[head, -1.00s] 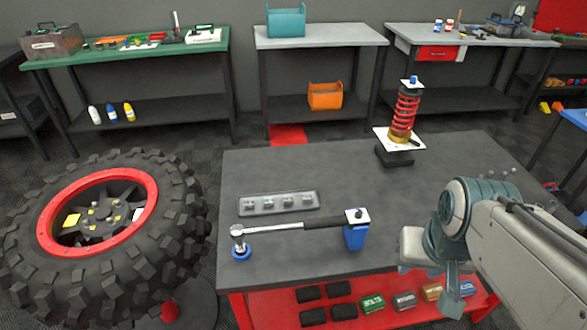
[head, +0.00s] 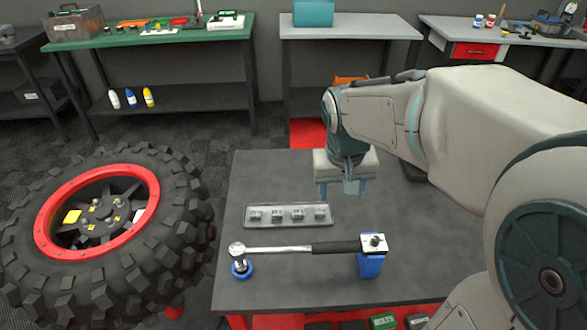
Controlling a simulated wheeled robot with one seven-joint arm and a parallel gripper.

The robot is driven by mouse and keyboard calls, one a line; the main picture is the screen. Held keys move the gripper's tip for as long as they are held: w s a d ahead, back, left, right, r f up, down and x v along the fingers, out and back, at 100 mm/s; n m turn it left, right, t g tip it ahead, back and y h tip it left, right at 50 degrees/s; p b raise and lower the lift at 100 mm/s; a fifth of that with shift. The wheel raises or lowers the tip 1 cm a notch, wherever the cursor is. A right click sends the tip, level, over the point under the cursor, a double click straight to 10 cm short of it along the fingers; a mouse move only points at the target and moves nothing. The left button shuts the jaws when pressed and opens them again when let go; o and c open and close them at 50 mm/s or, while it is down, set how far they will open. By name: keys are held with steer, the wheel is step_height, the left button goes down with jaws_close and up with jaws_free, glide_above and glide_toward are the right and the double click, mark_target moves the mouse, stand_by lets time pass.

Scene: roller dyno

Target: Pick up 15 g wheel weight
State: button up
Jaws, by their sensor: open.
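A clear-grey tray (head: 249,222) lies on the dark table and holds several small grey wheel weights (head: 276,215) in a row. Their markings are too small to read, so I cannot tell which one is 15 g. My gripper (head: 341,190) is open and empty. It points down above the table, just right of the tray's right end and behind the torque wrench. My arm comes in from the right and covers the right part of the table.
A torque wrench (head: 277,250) lies across a blue round stand (head: 242,270) and a blue block (head: 370,265) in front of the tray. A large tyre with red rim (head: 140,236) stands at left. The table behind the tray is clear.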

steer(key=g+b, duration=0.1)
steer(key=g, duration=0.1)
glide_above(298, 212)
step_height(298, 212, down, 8)
steer(key=shift+y, duration=0.4)
steer(key=f, duration=0.8)
steer(key=shift+w+a+f, duration=0.2)
steer(key=shift+a, duration=0.05)
steer(key=f, duration=0.5)
steer(key=shift+s+d+f+p, duration=0.2)
steer(key=shift+d+f+p, duration=0.1)
steer(key=shift+f, duration=0.05)
steer(key=c, duration=1)
